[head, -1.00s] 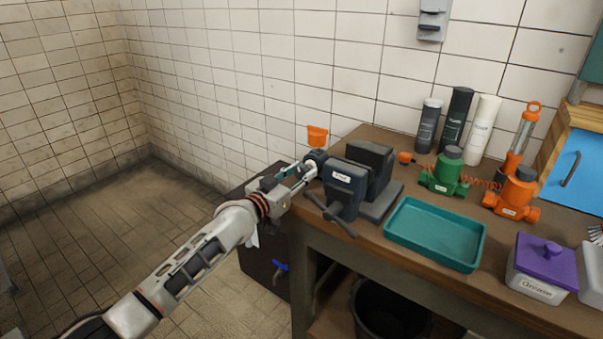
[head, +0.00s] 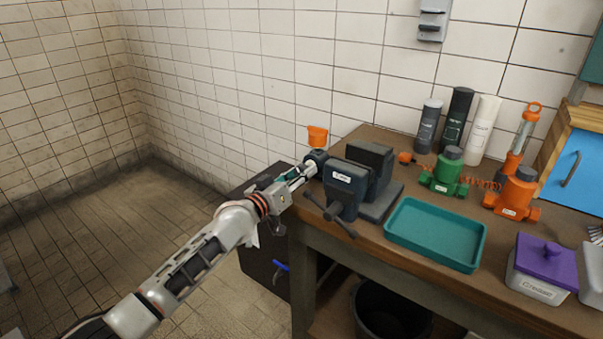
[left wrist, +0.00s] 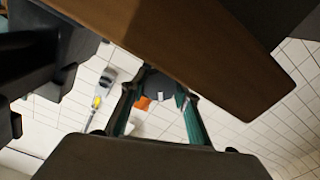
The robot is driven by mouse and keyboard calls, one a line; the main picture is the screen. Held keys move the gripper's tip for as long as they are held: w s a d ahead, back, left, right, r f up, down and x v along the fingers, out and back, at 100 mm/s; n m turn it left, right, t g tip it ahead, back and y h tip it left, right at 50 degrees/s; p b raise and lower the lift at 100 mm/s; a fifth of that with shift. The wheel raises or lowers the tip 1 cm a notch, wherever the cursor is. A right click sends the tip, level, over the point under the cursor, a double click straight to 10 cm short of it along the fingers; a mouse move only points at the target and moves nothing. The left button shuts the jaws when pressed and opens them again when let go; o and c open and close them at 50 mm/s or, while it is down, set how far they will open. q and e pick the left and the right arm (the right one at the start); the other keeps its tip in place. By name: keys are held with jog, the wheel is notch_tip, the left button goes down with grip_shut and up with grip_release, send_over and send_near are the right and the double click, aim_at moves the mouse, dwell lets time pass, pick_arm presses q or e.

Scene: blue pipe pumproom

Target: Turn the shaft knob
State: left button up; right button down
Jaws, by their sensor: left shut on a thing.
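My left gripper (head: 300,174) reaches in from the left to a small dark assembly (head: 317,157) beside the vise. An orange cup (head: 317,136) stands on top of the assembly. In the left wrist view, the two teal fingers (left wrist: 162,88) close around a dark grey round part (left wrist: 160,80), with a bit of orange behind it. My right gripper is not in view.
A dark bench vise (head: 344,184) with a handle bar stands just right of my gripper. A teal tray (head: 436,234), green pump (head: 445,174), orange pump (head: 514,194) and purple-lidded box (head: 543,268) share the bench. The floor at left is clear.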

pick_arm(q)
jog(key=o, duration=1.1)
jog(key=v, duration=1.2)
